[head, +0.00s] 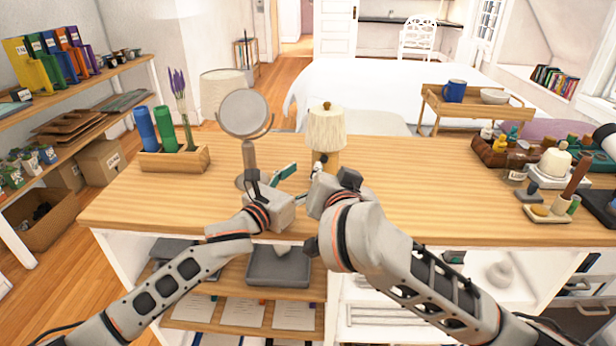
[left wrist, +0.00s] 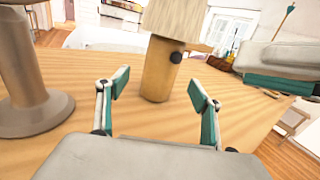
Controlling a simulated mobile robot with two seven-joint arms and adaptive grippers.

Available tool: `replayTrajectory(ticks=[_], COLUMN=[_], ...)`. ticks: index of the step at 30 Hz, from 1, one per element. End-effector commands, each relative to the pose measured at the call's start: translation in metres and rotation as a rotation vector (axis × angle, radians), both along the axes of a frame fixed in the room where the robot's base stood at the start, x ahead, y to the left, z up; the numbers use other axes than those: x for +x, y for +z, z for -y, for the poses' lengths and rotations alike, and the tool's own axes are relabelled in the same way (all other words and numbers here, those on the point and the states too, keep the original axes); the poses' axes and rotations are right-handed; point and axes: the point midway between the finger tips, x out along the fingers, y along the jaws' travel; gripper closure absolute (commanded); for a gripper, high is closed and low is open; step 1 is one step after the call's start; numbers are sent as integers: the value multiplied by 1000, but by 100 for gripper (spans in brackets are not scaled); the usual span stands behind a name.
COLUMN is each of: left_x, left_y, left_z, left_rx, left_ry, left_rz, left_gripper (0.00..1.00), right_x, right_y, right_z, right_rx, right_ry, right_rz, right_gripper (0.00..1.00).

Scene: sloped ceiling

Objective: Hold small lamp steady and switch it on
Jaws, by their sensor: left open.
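The small lamp (head: 326,130) stands upright on the wooden counter, with a cream shade and a round wooden base. In the left wrist view its base (left wrist: 160,75) is straight ahead, with a dark round knob (left wrist: 176,57) just under the shade on its right. My left gripper (head: 288,182) is open and empty; its teal-padded fingers (left wrist: 157,84) point at the base, which stands just beyond the tips. My right gripper (head: 319,168) is close in front of the lamp in the head view. It also shows at the right of the left wrist view (left wrist: 285,60); its fingertips are unclear.
A round mirror (head: 243,112) on a stand is close left of the lamp. A wooden planter (head: 175,158) stands farther left. A bottle tray (head: 495,152) and a stamp set (head: 545,210) are at the right. The counter between lamp and tray is clear.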

Motion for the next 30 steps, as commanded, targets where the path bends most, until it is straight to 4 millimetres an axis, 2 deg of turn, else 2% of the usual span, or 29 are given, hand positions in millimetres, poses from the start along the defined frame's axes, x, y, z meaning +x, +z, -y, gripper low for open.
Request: replayTrajectory(ticks=[5, 18, 24, 30], left_x=[8, 57, 67, 68], left_y=[-1, 0, -1, -1], left_z=[7, 37, 44, 45], left_rx=[32, 30, 31, 31], left_ry=[-9, -8, -8, -9], left_rz=[17, 15, 16, 16], left_gripper=[34, 34, 34, 34], right_x=[0, 0, 0, 0], right_y=[0, 0, 0, 0], right_z=[0, 0, 0, 0], right_rx=[0, 0, 0, 0], right_ry=[0, 0, 0, 0], right_rz=[0, 0, 0, 0], right_gripper=[72, 72, 72, 72])
